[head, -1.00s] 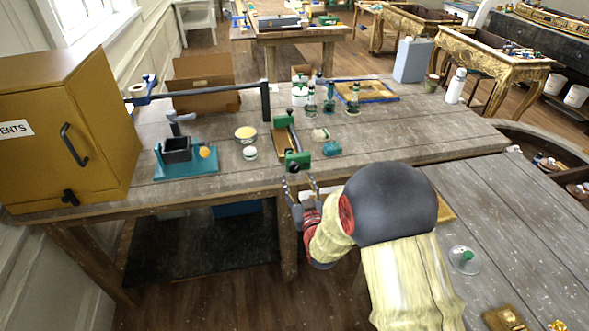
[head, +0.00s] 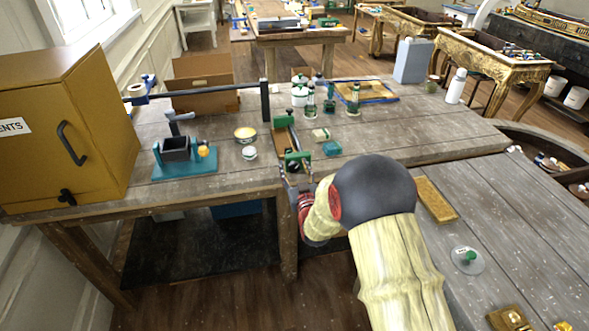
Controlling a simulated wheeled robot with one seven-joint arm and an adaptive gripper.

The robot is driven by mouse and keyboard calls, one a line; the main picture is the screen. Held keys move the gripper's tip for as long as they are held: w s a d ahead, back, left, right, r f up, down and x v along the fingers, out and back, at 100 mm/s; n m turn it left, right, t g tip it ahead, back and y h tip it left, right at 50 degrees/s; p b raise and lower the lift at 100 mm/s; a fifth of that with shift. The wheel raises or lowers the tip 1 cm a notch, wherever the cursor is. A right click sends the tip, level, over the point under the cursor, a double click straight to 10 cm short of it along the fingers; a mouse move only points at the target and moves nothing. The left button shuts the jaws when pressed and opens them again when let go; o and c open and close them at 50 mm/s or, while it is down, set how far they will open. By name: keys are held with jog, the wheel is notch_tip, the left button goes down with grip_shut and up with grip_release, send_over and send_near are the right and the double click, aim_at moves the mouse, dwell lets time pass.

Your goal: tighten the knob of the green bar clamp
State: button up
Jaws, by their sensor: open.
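The green bar clamp (head: 283,138) lies on the grey wooden table, with green jaws at its far and near ends and a brown piece between them. Its near green jaw (head: 299,161) is at the table's front edge. My gripper (head: 296,176) is open, its fingers pointing up at that near end, partly overlapping it. I cannot tell whether the fingers touch the clamp. The knob is not clearly visible; it may be hidden between the fingers. My arm comes in from the lower right.
A teal block (head: 332,148) and several bottles are right and behind. A yellow cabinet (head: 66,130) fills the left.

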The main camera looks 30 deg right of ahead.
jog(key=shift+c, duration=0.8)
jog(key=c, duration=1)
jog(key=shift+f+m+b, duration=0.15)
jog(key=shift+m+b, duration=0.6)
jog(key=shift+m, duration=0.25)
jog(key=shift+c, duration=0.2)
jog(key=shift+m, duration=0.6)
jog(key=o, duration=1.2)
jog(key=shift+s, duration=0.1)
jog(key=v, duration=1.1)
jog(key=shift+s, duration=0.4)
